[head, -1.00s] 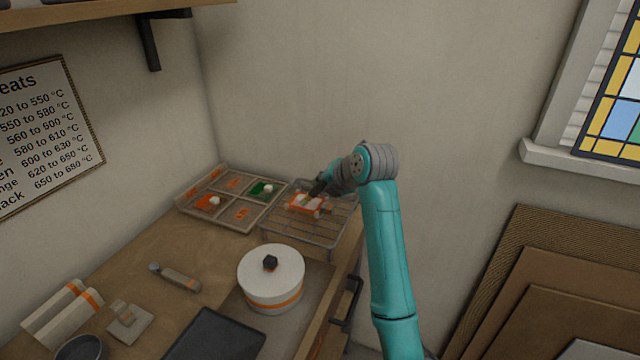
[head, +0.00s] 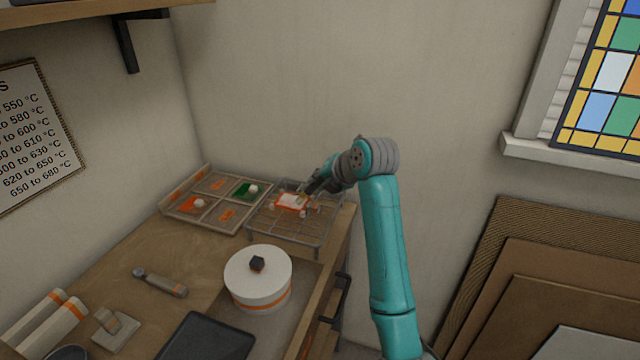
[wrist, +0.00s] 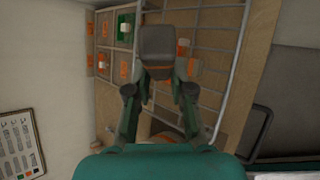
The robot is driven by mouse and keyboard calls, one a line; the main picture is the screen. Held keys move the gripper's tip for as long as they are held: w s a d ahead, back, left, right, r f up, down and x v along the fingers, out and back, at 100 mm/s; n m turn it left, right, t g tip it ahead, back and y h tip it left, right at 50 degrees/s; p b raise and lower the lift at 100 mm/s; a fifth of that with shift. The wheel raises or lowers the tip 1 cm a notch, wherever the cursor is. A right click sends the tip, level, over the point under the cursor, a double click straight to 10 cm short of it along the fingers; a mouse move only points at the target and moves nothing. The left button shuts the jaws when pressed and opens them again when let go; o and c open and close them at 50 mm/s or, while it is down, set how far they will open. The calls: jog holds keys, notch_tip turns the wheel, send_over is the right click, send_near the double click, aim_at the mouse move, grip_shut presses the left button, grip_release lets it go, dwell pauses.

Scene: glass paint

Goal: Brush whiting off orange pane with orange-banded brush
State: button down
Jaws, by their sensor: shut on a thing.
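The orange pane (head: 283,207) lies on the wire rack (head: 310,236) at the back of the bench, with white whiting on its top. In the wrist view a small part of the pane (wrist: 181,52) shows beside the brush. My gripper (head: 312,187) is over the rack, at the right of the pane. In the wrist view my gripper (wrist: 160,75) is shut on the brush (wrist: 158,45), a grey block with an orange-brown band. The brush hides most of the pane there. The bristles are hidden, so I cannot tell whether they touch the pane.
A divided tray (head: 197,219) with orange and green pieces stands left of the rack. A white pot (head: 258,275) with an orange band stands in front. A handled tool (head: 162,282) and a dark tray (head: 207,338) lie nearer. The back wall is close behind.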

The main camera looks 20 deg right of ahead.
jog(key=shift+w+a, duration=0.95)
jog(key=shift+a, duration=0.35)
jog(key=shift+w+a, duration=0.95)
jog(key=shift+a, duration=0.3)
jog(key=shift+f, duration=0.15)
jog(key=shift+f, duration=0.25)
jog(key=shift+f, duration=0.25)
jog(key=shift+s+d, duration=0.1)
